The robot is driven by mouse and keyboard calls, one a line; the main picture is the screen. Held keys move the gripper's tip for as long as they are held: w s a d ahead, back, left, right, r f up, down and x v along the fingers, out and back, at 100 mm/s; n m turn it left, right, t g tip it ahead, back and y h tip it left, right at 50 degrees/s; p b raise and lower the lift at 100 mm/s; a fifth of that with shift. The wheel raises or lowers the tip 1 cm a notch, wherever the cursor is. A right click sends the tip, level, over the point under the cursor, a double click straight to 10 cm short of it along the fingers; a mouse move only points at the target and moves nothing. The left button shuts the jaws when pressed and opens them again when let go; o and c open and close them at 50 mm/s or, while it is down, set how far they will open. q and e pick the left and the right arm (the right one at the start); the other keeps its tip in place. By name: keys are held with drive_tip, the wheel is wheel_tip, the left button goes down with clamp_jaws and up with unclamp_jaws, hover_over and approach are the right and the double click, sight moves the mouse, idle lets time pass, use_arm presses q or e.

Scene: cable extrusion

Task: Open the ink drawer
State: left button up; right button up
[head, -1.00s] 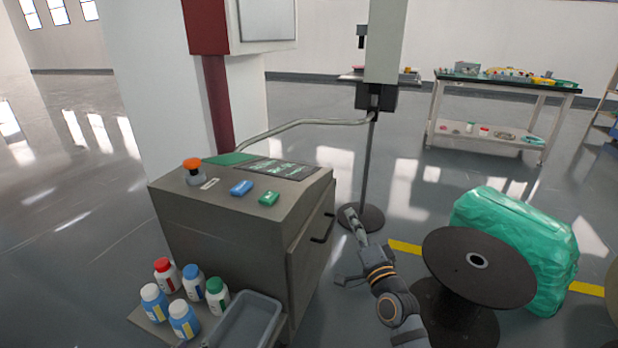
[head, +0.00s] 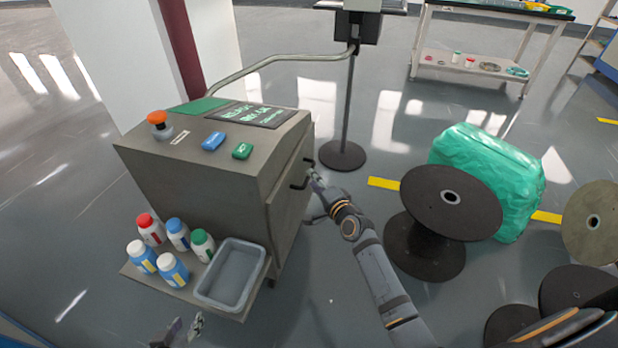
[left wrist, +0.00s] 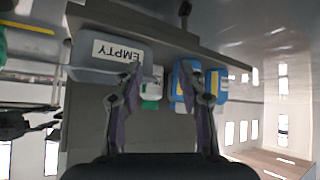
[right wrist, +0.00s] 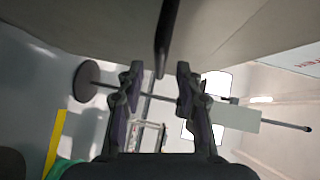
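The grey ink cabinet (head: 225,165) stands at the left in the head view. Its right side has a front panel (head: 283,205) with a black bar handle (head: 301,174). The panel looks shut. My right gripper (head: 316,184) is close beside the handle. In the right wrist view, the right gripper (right wrist: 159,76) is open, and the dark handle (right wrist: 166,38) runs down between its fingertips; I cannot tell if they touch. My left gripper (head: 184,332) is low in front of the cabinet's shelf. In the left wrist view, the left gripper (left wrist: 160,80) is open and empty.
Several ink bottles (head: 172,268) and a grey tray (head: 210,298) sit on the cabinet's low shelf. The tray bears an EMPTY label in the left wrist view. A black spool (head: 425,200) and a green wrapped bundle (head: 510,185) stand right of my right arm. A stand base (head: 342,156) is behind.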

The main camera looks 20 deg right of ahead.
use_arm(q)
drive_tip(key=w+r+t+b, duration=0.1)
drive_tip(key=w+r+t, duration=0.4)
drive_tip(key=r, duration=0.5)
drive_tip(key=shift+w+a+r+t, duration=0.3)
drive_tip(key=shift+w+a+r, duration=0.1)
drive_tip(key=shift+w, duration=0.8)
use_arm(e)
drive_tip(key=x, duration=0.3)
drive_tip(key=shift+w+a, duration=0.1)
drive_tip(key=shift+w, duration=0.2)
clamp_jaws()
